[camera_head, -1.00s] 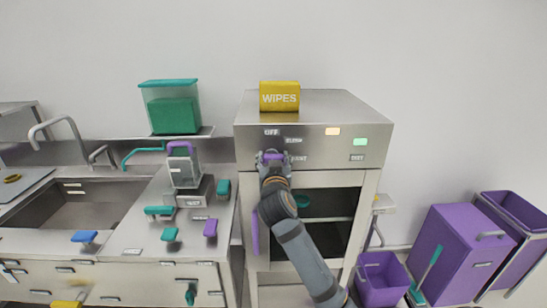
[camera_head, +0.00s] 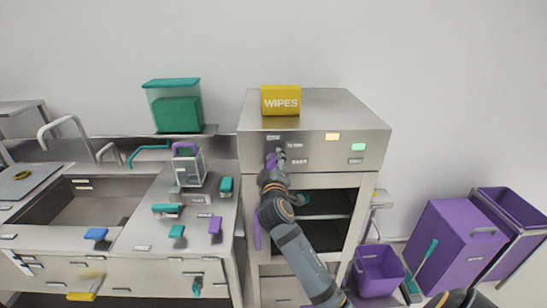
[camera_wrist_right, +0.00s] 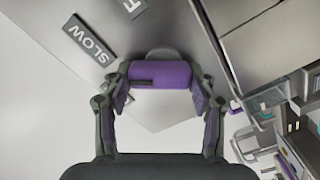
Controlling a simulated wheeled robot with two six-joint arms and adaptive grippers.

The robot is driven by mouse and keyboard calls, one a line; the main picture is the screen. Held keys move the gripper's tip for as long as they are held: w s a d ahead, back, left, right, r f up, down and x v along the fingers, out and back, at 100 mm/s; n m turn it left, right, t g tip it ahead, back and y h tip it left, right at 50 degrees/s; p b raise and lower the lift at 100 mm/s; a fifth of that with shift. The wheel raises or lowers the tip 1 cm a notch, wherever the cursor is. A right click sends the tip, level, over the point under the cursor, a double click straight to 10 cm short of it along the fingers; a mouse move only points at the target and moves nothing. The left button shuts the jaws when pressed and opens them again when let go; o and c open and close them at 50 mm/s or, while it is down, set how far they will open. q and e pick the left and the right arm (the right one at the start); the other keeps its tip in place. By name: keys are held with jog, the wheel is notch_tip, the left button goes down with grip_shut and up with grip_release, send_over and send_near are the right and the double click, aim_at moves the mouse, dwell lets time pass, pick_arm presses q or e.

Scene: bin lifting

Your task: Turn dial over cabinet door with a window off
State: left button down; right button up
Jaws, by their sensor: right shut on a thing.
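The purple dial (camera_head: 270,161) is on the metal front panel above the cabinet door with a window (camera_head: 312,232). Labels sit around it: OFF (camera_head: 273,138), one above right and FAST (camera_head: 300,162) to the right. In the head view the dial's bar looks steep and is partly hidden by my right gripper (camera_head: 274,167). In the right wrist view the dial's purple bar (camera_wrist_right: 160,76) lies between the two fingers of my right gripper (camera_wrist_right: 160,100), which is shut on it. A SLOW label (camera_wrist_right: 88,38) shows there at upper left. My left gripper is not in view.
A yellow WIPES box (camera_head: 281,100) stands on top of the cabinet. Left is a counter with a sink (camera_head: 90,203) and several coloured handles. Purple bins (camera_head: 452,245) and a purple bucket (camera_head: 379,270) stand on the right. My right arm crosses the cabinet door.

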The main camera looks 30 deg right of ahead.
jog(key=n+p, duration=0.3)
jog(key=n, duration=0.2)
jog(key=shift+a+r, duration=0.1)
jog(key=shift+w+n+p, duration=0.1)
jog(key=shift+n+p, duration=0.7)
jog(key=shift+n, duration=0.3)
jog(key=shift+f, duration=0.2)
jog(key=o, duration=1.1)
jog(key=shift+o, duration=0.2)
jog(key=shift+a, duration=0.1)
jog(key=v, duration=0.7)
jog(key=shift+s, duration=0.25)
